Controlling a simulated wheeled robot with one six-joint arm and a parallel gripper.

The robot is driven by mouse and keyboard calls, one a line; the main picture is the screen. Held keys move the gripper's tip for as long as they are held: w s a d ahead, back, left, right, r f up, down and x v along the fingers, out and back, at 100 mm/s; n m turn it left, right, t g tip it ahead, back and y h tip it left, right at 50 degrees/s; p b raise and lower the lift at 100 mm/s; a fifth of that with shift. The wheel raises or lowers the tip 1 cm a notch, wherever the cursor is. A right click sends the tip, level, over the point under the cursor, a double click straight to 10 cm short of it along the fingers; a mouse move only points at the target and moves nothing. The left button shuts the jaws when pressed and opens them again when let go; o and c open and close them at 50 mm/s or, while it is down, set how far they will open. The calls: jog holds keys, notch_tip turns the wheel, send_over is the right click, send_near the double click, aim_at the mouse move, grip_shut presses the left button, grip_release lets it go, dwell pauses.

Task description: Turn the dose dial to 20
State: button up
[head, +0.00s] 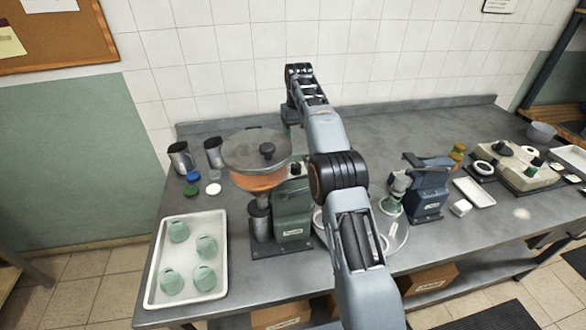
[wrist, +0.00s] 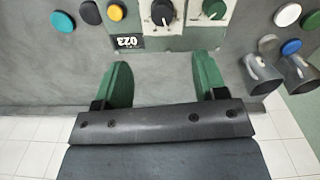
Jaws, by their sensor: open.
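The dosing machine (head: 292,212) is green-grey with a round clear hopper. In the wrist view its panel (wrist: 188,36) shows at the top edge. It carries a black knob with a white pointer (wrist: 162,12) and a green knob (wrist: 214,8), each on a pale plate with scale marks. I cannot tell which is the dose dial or read its setting. A small plate (wrist: 130,41) near the black knob bears digits that look like 023. My gripper (wrist: 163,72) is open and empty, its green fingers wide apart and clear of both knobs.
Metal cups (head: 181,158) and coloured lids (head: 193,176) stand left of the machine. A white tray (head: 152,290) holds several green jars. A blue machine (head: 428,187) stands at the right.

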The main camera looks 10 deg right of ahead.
aim_at(296, 165)
jog(key=f+b, duration=0.1)
jog(key=f, duration=0.4)
jog(key=f+b, duration=0.1)
jog(key=f, duration=0.4)
jog(key=f+b, duration=0.1)
jog(key=f, duration=0.4)
jog(key=shift+w+a, duration=0.15)
jog(key=shift+w, duration=0.2)
jog(key=c, duration=0.9)
jog(key=shift+r+n, duration=0.1)
jog(key=shift+n, duration=0.2)
jog(key=shift+r+n+p, duration=0.1)
jog(key=shift+n+p, duration=0.7)
jog(key=shift+n, duration=0.2)
jog(key=shift+w+n+p, duration=0.1)
jog(key=shift+n+p, duration=0.8)
jog(key=shift+n, duration=1.7)
